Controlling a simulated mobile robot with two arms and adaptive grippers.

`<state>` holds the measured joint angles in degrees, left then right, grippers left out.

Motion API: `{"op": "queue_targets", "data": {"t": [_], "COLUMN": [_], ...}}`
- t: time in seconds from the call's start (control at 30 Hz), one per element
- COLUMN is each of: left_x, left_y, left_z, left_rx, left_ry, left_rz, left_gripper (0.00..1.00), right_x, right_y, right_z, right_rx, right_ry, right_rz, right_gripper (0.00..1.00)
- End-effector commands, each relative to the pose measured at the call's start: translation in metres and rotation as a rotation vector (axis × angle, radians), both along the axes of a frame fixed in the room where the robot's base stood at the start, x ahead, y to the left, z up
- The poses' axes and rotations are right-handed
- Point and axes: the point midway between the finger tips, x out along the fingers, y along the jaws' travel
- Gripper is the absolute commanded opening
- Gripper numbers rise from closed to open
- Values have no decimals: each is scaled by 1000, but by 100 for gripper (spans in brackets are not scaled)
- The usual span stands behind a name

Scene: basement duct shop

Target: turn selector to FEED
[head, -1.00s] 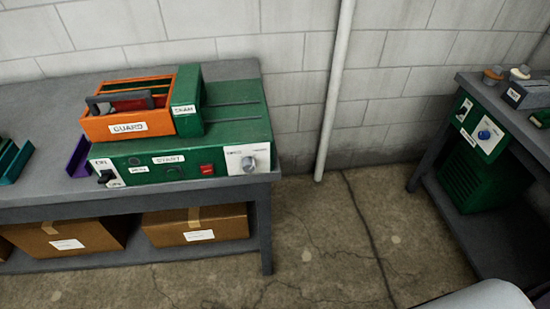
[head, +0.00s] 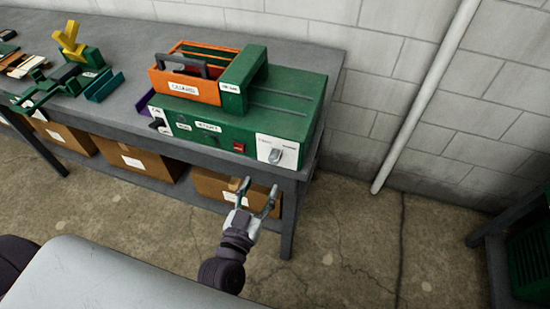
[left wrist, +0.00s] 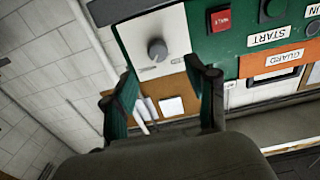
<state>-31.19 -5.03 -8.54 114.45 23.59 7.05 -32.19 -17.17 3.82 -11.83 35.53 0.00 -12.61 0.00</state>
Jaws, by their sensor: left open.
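The selector is a grey knob (head: 276,156) on a white plate (head: 290,147) at the right end of the green machine's front (head: 215,139). The plate's lettering is too small to read. My left gripper (head: 257,190) is open and empty, in front of and below the knob in the head view, apart from it. In the left wrist view the knob (left wrist: 157,50) sits beyond the gap between the open fingertips (left wrist: 163,76), with nothing between them. My right gripper is not in view.
A red button (head: 239,147) and START label are left of the plate. An orange GUARD box (head: 185,91) sits on the machine. The grey bench (head: 125,52) holds green and yellow parts; cardboard boxes (head: 210,190) lie below. A white pipe (head: 425,100) runs down the wall.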

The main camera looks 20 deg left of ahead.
Motion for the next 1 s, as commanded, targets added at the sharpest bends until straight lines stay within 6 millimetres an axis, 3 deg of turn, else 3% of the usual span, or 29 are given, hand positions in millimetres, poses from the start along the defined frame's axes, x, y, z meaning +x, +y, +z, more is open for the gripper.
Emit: {"op": "queue_targets", "data": {"t": [0.2,0.4,0.6,0.87,1.0], "left_x": [49,78,89,90,90], "left_y": [-2,-3,-3,-3,-3], "left_z": [3,2,0,0,0], "left_rx": [-1,-1,-1,-1,-1], "left_ry": [-2,-1,1,1,1], "left_rz": [0,-1,0,0,-1], "left_gripper": [58,58,58,58,34], "right_x": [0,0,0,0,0], "right_y": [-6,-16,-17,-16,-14], "right_z": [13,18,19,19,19], "right_rx": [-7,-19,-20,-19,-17], "right_ry": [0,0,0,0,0], "right_rz": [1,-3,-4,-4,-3], "right_gripper": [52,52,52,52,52]}}
